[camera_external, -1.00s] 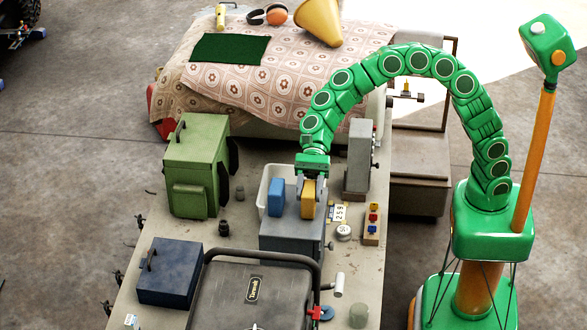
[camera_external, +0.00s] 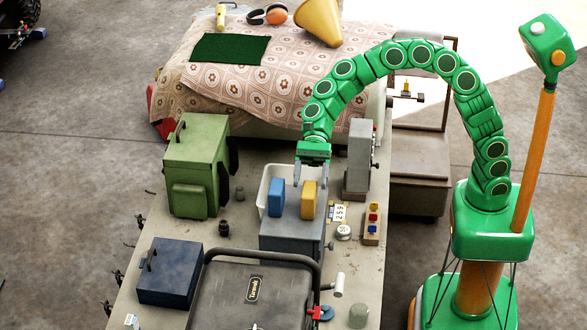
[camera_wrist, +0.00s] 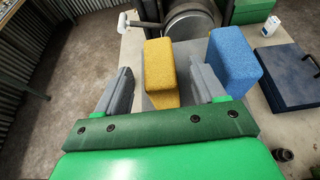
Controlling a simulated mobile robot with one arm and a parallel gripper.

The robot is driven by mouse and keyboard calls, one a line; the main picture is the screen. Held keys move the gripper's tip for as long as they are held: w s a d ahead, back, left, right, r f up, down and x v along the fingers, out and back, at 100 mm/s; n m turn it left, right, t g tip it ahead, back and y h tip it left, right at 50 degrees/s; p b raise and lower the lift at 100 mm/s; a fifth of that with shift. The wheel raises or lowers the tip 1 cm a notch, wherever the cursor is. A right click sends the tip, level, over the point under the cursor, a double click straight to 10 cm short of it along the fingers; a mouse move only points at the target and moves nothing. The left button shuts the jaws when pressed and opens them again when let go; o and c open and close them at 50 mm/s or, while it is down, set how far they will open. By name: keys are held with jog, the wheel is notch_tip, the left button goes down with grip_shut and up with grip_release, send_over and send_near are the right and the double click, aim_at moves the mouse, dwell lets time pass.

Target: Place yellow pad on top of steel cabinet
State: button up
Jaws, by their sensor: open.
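The yellow pad (camera_external: 308,203) stands upright on top of the grey steel cabinet (camera_external: 285,240), near its right side. The blue pad (camera_external: 276,198) stands on the same top just to its left, with a gap between them. My gripper (camera_external: 311,180) is open and empty, just above and behind the yellow pad. In the wrist view the yellow pad (camera_wrist: 160,65) shows between and beyond my two spread fingers, clear of both. The blue pad (camera_wrist: 233,60) is to the right there. The cabinet's top is mostly hidden by the pads in that view.
A white bin (camera_external: 266,180) is behind the pads. A grey upright unit (camera_external: 358,160) stands to the right, a green box (camera_external: 195,170) to the left. A dark case (camera_external: 250,292) with a raised handle is in front. A dark blue box (camera_external: 168,275) sits front left.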

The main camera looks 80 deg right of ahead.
jog(key=v, duration=0.8)
jog(key=shift+s, duration=0.1)
